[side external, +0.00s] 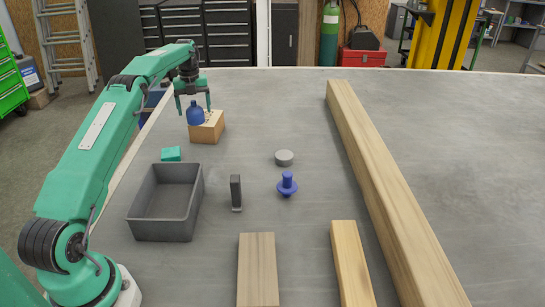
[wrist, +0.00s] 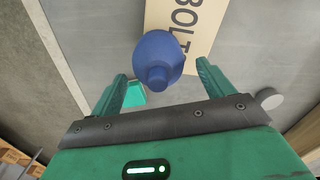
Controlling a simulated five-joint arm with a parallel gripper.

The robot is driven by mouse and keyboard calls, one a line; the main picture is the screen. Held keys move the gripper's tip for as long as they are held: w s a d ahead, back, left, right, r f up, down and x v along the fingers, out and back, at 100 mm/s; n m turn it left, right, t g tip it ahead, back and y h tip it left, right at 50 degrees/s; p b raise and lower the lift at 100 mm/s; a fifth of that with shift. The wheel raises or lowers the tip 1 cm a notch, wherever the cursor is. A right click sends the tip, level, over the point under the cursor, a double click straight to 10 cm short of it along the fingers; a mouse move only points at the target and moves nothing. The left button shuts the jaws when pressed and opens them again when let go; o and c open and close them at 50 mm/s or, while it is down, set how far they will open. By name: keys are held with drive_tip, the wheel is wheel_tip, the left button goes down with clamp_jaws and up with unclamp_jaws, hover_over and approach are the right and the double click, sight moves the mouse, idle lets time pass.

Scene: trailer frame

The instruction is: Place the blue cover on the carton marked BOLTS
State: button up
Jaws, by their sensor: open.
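The blue cover (side external: 195,114), a dome with a knob on top, is at the left end of the carton marked BOLTS (side external: 211,131). In the wrist view the cover (wrist: 157,56) overlaps the near edge of the tan carton (wrist: 188,20) and hides part of the lettering. I cannot tell how much of it rests on the carton top. My gripper (side external: 195,110) is open, with one finger on each side of the cover. In the wrist view the fingers (wrist: 165,80) show gaps to the cover.
A long timber beam (side external: 385,180) and two short ones lie right. The table beyond the beam is clear.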

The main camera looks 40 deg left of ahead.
sight(193, 102)
drive_tip(key=shift+r, duration=2.35)
drive_tip(key=shift+r, duration=0.1)
